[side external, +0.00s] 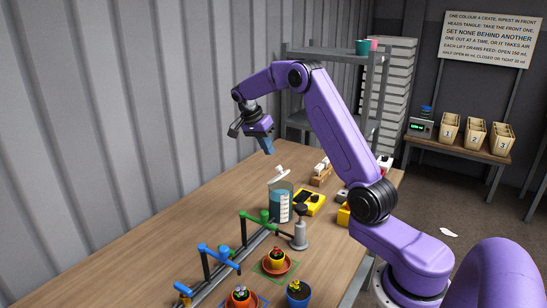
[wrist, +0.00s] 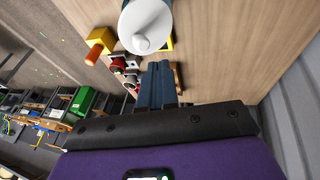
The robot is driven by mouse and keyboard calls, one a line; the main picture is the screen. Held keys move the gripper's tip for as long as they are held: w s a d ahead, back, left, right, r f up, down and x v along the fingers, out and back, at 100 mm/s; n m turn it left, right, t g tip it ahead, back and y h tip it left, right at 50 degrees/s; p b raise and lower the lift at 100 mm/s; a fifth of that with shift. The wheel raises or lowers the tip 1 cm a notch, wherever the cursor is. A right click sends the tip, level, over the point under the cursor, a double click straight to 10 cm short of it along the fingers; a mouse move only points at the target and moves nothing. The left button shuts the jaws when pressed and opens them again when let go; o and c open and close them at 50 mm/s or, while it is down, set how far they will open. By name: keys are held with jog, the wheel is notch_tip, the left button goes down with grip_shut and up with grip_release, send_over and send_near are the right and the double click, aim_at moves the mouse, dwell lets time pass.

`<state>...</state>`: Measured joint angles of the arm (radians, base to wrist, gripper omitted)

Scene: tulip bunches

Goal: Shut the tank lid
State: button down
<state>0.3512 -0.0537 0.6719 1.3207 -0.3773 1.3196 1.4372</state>
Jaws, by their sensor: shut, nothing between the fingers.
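The tank (side external: 279,208) is a clear upright cylinder with blue liquid and a marked scale, standing on the wooden table. Its pale lid (side external: 281,184) appears tilted up at the tank's top, with a white knob (side external: 279,169) above it. The wrist view shows the round, pale lid (wrist: 150,17) and its white knob (wrist: 141,44) close by, partly cut off by the top edge. My gripper (side external: 268,151) is shut and empty, its blue fingers pointing down above and slightly left of the tank. Its fingers also show together in the wrist view (wrist: 157,72).
A yellow device (side external: 309,202) and a grey pump-like stand (side external: 299,232) are close to the tank. Blue (side external: 218,253) and green (side external: 256,217) pipe fittings and several potted flowers (side external: 277,261) stand in front. A grey shelf (side external: 305,122) is behind. The table's left side is clear.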

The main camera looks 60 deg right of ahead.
aim_at(285, 172)
jog(key=shift+s+f, duration=1.25)
jog(key=shift+f, duration=0.2)
jog(key=shift+s+f+t, duration=0.1)
jog(key=shift+s+t, duration=0.45)
jog(key=shift+t, duration=0.05)
jog(key=shift+s+f+t, duration=0.15)
jog(key=shift+s+t, duration=0.35)
jog(key=shift+s, duration=0.05)
jog(key=shift+s+f+m+t, duration=0.4)
jog(key=shift+s+f+t, duration=0.05)
jog(key=shift+s+t, duration=0.45)
jog(key=shift+s+f, duration=1.2)
